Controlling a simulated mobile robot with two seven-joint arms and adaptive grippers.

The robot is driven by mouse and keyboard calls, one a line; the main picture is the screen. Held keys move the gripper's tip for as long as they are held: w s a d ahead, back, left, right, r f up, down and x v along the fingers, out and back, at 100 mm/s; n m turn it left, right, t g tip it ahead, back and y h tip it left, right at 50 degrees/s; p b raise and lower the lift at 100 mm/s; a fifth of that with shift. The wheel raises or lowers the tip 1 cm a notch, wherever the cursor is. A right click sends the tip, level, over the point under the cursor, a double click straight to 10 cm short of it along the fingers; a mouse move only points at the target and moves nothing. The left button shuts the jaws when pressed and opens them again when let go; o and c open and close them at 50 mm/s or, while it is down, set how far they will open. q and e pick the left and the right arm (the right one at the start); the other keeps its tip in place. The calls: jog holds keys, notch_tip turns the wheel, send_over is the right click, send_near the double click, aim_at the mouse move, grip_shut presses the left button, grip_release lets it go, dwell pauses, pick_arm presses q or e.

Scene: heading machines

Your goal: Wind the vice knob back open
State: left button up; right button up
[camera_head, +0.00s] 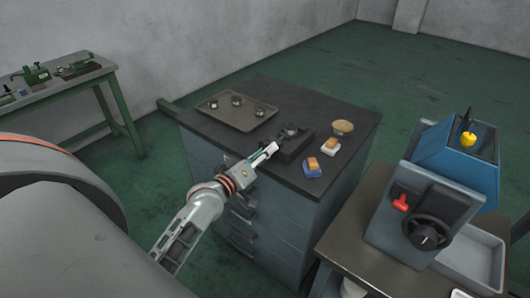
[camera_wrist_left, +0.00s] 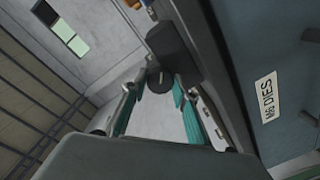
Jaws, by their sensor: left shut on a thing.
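The small dark vice (camera_head: 292,138) sits near the front edge of the dark cabinet top (camera_head: 330,100). In the left wrist view its dark end (camera_wrist_left: 178,50) shows ahead, with a round black knob (camera_wrist_left: 160,84) facing me. My left gripper (camera_head: 272,148) reaches up to the vice's front from the lower left. In the left wrist view its two teal-padded fingers (camera_wrist_left: 157,92) stand either side of the knob, and it is shut on the knob. The vice jaws are too small to read. My right gripper is not in view.
A blue-grey machine (camera_head: 425,210) stands on a bench at right. A green-legged bench (camera_head: 75,83) stands at left.

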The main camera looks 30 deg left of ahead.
pick_arm(q)
jog(key=n, duration=0.4)
jog(key=shift+r, duration=0.1)
jog(key=shift+n+h, duration=0.3)
jog(key=shift+n, duration=1.3)
jog(key=o, duration=1.1)
jog(key=s+a, duration=0.1)
jog(key=s, duration=1.1)
jog(key=shift+r, duration=0.4)
